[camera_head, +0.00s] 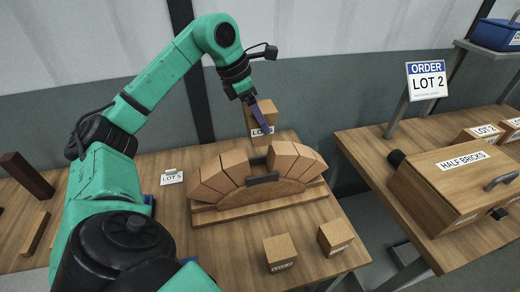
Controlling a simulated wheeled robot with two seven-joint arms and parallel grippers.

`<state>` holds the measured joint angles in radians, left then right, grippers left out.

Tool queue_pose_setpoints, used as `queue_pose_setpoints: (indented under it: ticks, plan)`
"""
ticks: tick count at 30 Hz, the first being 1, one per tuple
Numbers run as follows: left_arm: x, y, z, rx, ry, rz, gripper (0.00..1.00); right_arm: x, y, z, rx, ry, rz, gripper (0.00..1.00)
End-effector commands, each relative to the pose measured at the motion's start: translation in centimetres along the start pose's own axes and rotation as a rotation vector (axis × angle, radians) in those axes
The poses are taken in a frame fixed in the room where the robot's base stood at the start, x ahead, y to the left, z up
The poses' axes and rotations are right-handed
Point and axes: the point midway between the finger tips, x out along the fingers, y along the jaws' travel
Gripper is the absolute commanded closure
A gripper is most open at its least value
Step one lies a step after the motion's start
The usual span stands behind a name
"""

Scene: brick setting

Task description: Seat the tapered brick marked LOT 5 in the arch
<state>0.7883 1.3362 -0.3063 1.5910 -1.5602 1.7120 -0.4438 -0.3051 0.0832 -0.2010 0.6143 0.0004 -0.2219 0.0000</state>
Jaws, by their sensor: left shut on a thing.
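My left gripper (262,118) is shut on a tan brick (257,106) and holds it up above the arch. The brick has a white label starting "LOT"; its number is too small to read surely. The arch (210,178) is a ring of tapered tan bricks over a curved wooden form with a dark handle, on a wooden base (225,213). A gap shows at the top of the arch, below the held brick. A small white card (172,178) reading LOT 5 stands left of the arch. My right gripper is not in view.
Two labelled loose bricks, one (280,252) and another (335,238), sit in front of the arch. The right table carries a HALF BRICKS box (450,195), more bricks (482,133) and an ORDER LOT 2 sign (426,80). Dark and tan pieces lie at far left (27,176).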

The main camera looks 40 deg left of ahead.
Motion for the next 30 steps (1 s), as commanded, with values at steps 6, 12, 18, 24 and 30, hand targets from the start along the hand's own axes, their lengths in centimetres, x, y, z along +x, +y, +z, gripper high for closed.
queue_pose_setpoints:
  ticks: [6, 12, 18, 24, 30]
  plan:
    - [6.3, 0.0, -2.7, -0.001, 0.006, -0.001, 0.97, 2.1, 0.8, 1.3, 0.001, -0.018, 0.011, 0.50]
    - [9.1, 0.0, -3.8, 0.001, 0.001, -0.001, 0.97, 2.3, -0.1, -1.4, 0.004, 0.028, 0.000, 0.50]
    - [12.0, 0.0, -5.0, 0.001, 0.002, -0.003, 0.97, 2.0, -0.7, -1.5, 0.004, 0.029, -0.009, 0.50]
    - [12.9, 0.0, -5.3, 0.002, -0.003, 0.000, 0.97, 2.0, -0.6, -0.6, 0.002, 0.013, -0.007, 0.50]
    - [13.1, 0.0, -5.4, 0.002, -0.002, -0.001, 0.09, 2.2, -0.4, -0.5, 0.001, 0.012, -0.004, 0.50]
